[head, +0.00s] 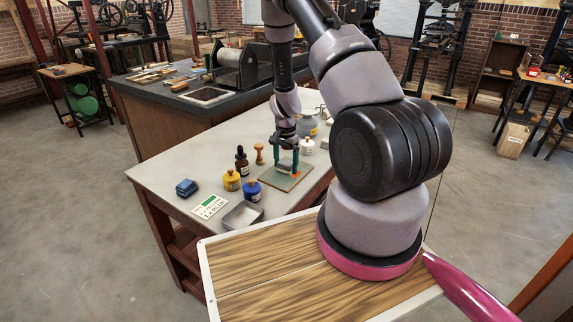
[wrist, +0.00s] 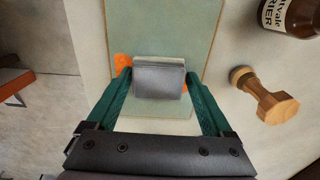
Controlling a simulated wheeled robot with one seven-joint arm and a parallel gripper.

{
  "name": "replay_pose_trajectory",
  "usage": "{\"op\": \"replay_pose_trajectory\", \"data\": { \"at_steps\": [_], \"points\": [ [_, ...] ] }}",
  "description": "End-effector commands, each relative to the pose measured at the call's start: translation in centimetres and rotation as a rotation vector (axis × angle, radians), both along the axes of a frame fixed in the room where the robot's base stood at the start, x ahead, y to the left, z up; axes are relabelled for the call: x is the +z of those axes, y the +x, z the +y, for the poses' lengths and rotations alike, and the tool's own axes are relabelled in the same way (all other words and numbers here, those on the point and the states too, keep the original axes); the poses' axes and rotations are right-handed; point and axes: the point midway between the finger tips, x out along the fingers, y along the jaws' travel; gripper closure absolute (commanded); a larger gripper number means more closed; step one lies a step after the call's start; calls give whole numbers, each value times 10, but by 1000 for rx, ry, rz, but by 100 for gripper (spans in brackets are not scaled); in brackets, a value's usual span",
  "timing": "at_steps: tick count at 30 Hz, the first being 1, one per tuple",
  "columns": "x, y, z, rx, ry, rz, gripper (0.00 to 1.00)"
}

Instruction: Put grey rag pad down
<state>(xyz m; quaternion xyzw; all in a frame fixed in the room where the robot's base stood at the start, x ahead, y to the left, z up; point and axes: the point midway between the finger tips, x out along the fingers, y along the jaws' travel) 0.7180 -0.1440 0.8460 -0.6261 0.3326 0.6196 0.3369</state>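My gripper (head: 286,165) is over the green-grey plate (head: 275,181) on the light worktable. In the wrist view, the grey rag pad (wrist: 159,80) is a small grey block between the green fingertips of my gripper (wrist: 159,85). The fingers meet its two sides and appear shut on it. The plate (wrist: 160,25) is beneath the pad. I cannot tell whether the pad touches it. An orange patch (wrist: 122,64) shows beside the left fingertip. In the head view, the pad is too small to make out clearly.
Left of the plate stand a wooden handle (head: 259,154), a dark bottle (head: 242,163), a yellow jar (head: 231,181) and a blue jar (head: 252,191). White and grey jars stand behind.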

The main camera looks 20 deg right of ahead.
Motion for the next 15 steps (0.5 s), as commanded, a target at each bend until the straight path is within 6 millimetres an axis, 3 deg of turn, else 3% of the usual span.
{"op": "replay_pose_trajectory", "data": {
  "at_steps": [15],
  "points": [
    [-7,-9,-2,1,-4,18,0]
  ]
}}
